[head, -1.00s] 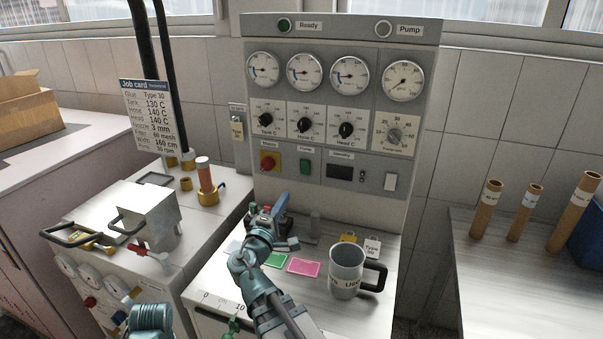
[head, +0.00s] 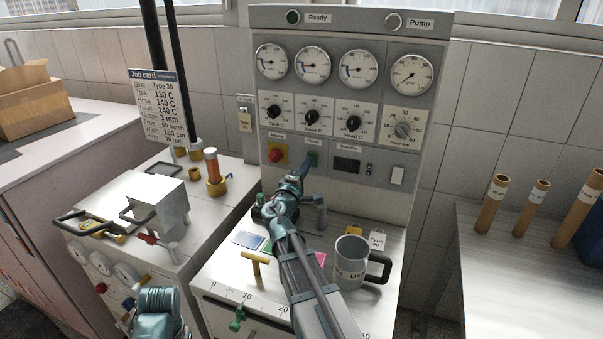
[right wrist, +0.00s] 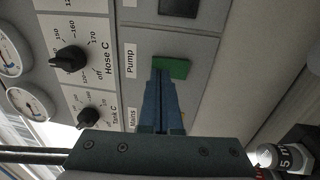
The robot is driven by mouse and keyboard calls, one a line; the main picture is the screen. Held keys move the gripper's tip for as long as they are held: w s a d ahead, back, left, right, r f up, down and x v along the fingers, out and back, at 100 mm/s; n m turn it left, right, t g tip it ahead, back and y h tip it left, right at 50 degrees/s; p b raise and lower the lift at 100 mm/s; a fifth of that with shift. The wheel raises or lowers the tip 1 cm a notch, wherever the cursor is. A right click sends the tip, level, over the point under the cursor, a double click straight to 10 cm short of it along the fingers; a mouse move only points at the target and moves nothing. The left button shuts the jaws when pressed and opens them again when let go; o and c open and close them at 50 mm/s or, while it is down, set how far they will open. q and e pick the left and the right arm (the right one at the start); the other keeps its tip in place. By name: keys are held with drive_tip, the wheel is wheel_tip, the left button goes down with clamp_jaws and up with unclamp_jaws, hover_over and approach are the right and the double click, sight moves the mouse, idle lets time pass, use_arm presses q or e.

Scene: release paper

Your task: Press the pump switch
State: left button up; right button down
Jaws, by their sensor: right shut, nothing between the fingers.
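The pump switch is a green rocker (head: 313,158) under a small "Pump" label on the grey control panel, right of the red mains switch (head: 277,154). In the right wrist view the green switch (right wrist: 176,67) shows just beyond my fingertips. My right gripper (head: 305,165) is shut and empty. Its blue fingers point at the panel and cover part of the switch. In the right wrist view the fingertips (right wrist: 163,72) overlap the switch's edge. I cannot tell whether they touch it. Of my left arm only a teal part shows at the bottom left; its fingers are not visible.
Cardboard tubes (head: 492,204) stand far right.

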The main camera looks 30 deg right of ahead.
drive_tip(key=shift+w+d+r, duration=0.1)
drive_tip(key=shift+w+d, duration=0.25)
drive_tip(key=shift+d, duration=0.1)
use_arm(q)
drive_tip(key=shift+r, duration=0.2)
use_arm(e)
drive_tip(key=shift+w+d+r, duration=0.1)
drive_tip(key=shift+d+r, duration=0.05)
use_arm(q)
drive_tip(key=shift+s+a+r+p, duration=0.1)
drive_tip(key=shift+a+r+p, duration=0.4)
drive_tip(key=shift+r+p, duration=0.45)
use_arm(e)
drive_tip(key=r+v, duration=0.3)
drive_tip(key=v, duration=1)
drive_tip(key=shift+s+a, duration=0.4)
use_arm(q)
drive_tip(key=shift+f, duration=0.1)
